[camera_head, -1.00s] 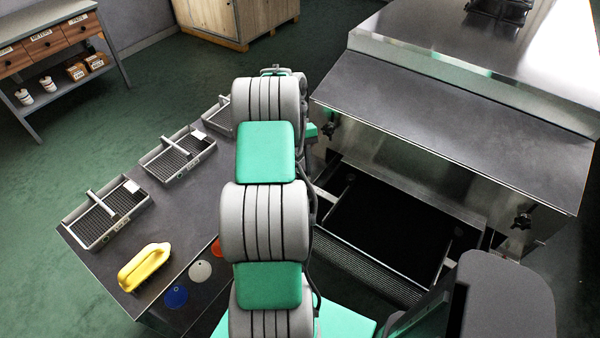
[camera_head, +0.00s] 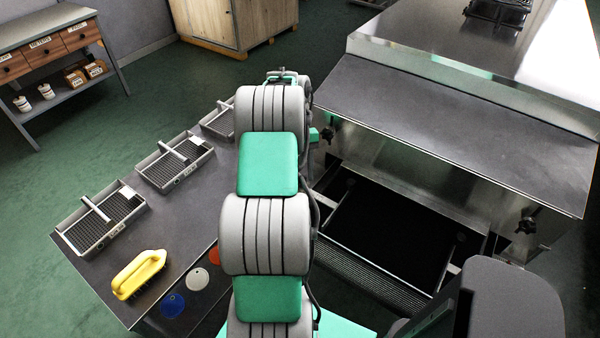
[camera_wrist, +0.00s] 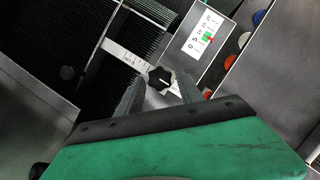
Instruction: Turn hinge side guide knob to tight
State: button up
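In the wrist view a black lobed knob (camera_wrist: 161,78) with a light pointer mark sits at the end of a pale bar with printed marks (camera_wrist: 126,54). My gripper (camera_wrist: 158,88) has its two grey fingers apart, one on each side of the knob in the picture. I cannot tell whether either finger touches it. In the head view my arm hides the gripper. Two dark knobs show on the dryer front, one at the left (camera_head: 329,133) and one at the right (camera_head: 527,224); I cannot tell which knob is the hinge side one.
The dryer hood (camera_head: 450,130) overhangs the dark opening. A side table (camera_head: 195,215) holds wire-mesh trays and a yellow-handled brush (camera_head: 138,275).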

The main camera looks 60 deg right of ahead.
jog(key=shift+o, duration=0.8)
jog(key=p+v, duration=0.4)
jog(key=v, duration=0.3)
jog(key=shift+r+p, duration=0.35)
jog(key=shift+r, duration=0.05)
jog(key=shift+w, duration=0.15)
jog(key=w+a+r+n+t+h, duration=0.1)
jog(key=w+a+r+n+h, duration=0.15)
jog(key=w+a+r, duration=0.55)
jog(key=w+a+r+n+h, duration=0.2)
jog(key=w+a+r+n, duration=0.15)
jog(key=w+a, duration=0.45)
jog(key=s+a+n+t, duration=0.2)
jog(key=a, duration=1.3)
jog(key=s+a+r+n+t, duration=0.1)
jog(key=s+a+n+t, duration=0.2)
jog(key=a, duration=1.2)
jog(key=shift+t+y, duration=0.3)
jog(key=shift+y, duration=0.05)
